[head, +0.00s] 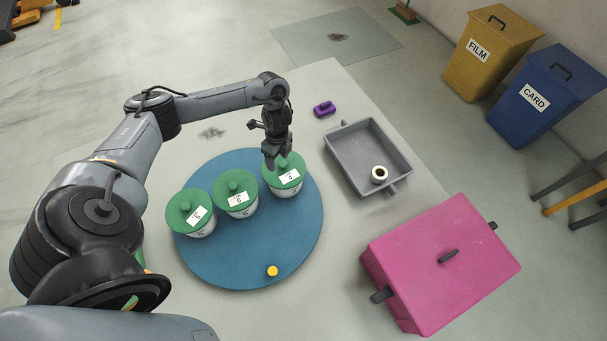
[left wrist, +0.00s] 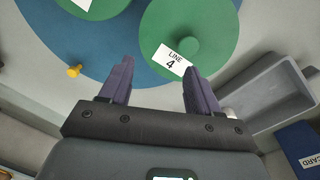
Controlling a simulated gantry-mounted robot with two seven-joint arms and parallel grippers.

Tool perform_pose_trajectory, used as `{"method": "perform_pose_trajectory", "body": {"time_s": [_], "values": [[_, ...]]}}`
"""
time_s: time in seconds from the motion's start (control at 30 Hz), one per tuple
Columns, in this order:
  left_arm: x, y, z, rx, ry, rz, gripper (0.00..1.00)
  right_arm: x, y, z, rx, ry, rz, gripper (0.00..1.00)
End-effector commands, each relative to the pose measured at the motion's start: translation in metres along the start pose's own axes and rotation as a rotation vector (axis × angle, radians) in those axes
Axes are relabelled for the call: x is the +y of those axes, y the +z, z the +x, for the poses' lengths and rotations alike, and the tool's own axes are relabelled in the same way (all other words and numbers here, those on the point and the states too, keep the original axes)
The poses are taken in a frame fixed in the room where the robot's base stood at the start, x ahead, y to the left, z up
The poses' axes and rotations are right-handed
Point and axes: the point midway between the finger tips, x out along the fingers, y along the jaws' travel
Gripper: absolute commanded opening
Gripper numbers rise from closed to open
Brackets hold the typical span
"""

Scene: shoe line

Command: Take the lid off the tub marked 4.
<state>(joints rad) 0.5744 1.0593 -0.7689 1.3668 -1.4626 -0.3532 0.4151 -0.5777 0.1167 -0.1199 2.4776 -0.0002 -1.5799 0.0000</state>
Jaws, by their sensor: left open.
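The tub marked 4 (head: 287,193) stands upright at the upper right of a blue disc (head: 250,262) in the head view. Its round green lid (head: 299,164) is on it, with a white label. In the left wrist view the lid (left wrist: 215,22) shows "LINE 4" and a central knob (left wrist: 188,45). My left gripper (head: 274,163) is over this lid, fingers downward. In the left wrist view its two fingers (left wrist: 159,72) are apart with nothing between them, and the knob lies beyond the tips. The gripper partly hides the knob in the head view. My right gripper is not in view.
Two similar lidded tubs, one in the middle (head: 243,212) and one at left (head: 203,229), stand beside it. A yellow knob (head: 272,271) is on the disc. A grey tray (head: 350,152) holding a pale ring (head: 379,174), a purple object (head: 324,109) and a pink box (head: 425,270) lie right.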

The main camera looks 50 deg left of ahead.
Motion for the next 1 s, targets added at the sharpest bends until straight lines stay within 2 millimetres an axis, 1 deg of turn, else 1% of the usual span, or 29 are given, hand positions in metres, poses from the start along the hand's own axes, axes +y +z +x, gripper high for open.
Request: {"method": "perform_pose_trajectory", "body": {"time_s": [0.03, 0.1, 0.2, 0.27, 0.37, 0.47, 0.6, 0.87, 1.0], "values": [[-0.015, 0.006, -0.005, -0.005, -0.037, -0.007, 0.62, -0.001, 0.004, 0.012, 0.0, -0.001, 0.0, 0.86], [-0.029, 0.008, -0.016, -0.003, -0.071, -0.014, 0.62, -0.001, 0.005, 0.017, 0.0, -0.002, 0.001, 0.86], [-0.039, 0.006, -0.023, 0.004, -0.098, -0.015, 0.62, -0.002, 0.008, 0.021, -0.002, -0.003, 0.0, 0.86], [-0.042, 0.005, -0.021, 0.007, -0.104, -0.014, 0.62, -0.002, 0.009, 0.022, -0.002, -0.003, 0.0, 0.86], [-0.044, 0.004, -0.012, 0.008, -0.106, -0.014, 0.62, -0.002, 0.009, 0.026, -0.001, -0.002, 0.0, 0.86], [-0.045, 0.004, 0.002, 0.007, -0.105, -0.015, 0.62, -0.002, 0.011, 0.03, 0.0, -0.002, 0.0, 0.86], [-0.047, 0.004, 0.019, 0.008, -0.106, -0.015, 0.62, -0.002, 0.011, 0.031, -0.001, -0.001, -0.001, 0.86], [-0.046, 0.005, 0.037, 0.007, -0.105, -0.014, 0.62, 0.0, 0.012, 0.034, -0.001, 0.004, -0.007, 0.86], [-0.044, 0.006, 0.057, 0.007, -0.103, -0.014, 0.62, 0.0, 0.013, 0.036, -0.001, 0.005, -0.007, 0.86]]}}
